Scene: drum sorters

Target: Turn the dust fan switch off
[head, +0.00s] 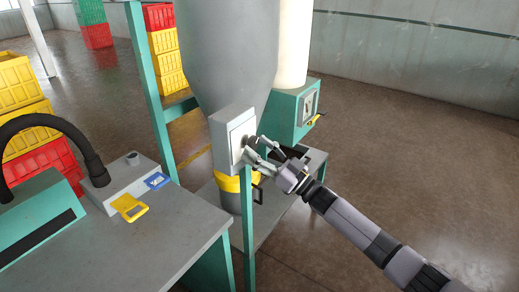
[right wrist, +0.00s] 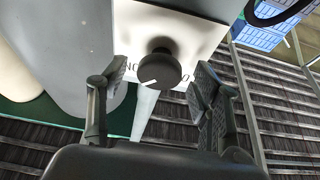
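The dust fan switch is a dark round knob (right wrist: 159,68) on a pale box. In the right wrist view a white mark on it points to lower left, and partly hidden lettering shows on both sides. In the head view the grey switch box (head: 222,140) is mounted in front of the big grey hopper, and my gripper mostly hides the knob. My right gripper (head: 257,150) is at the box's face. In the right wrist view its two fingers (right wrist: 158,78) are apart, one on each side of the knob, with no clear contact. My left gripper is out of view.
A green box (head: 290,112) with another switch is behind my gripper. Floor at right is clear.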

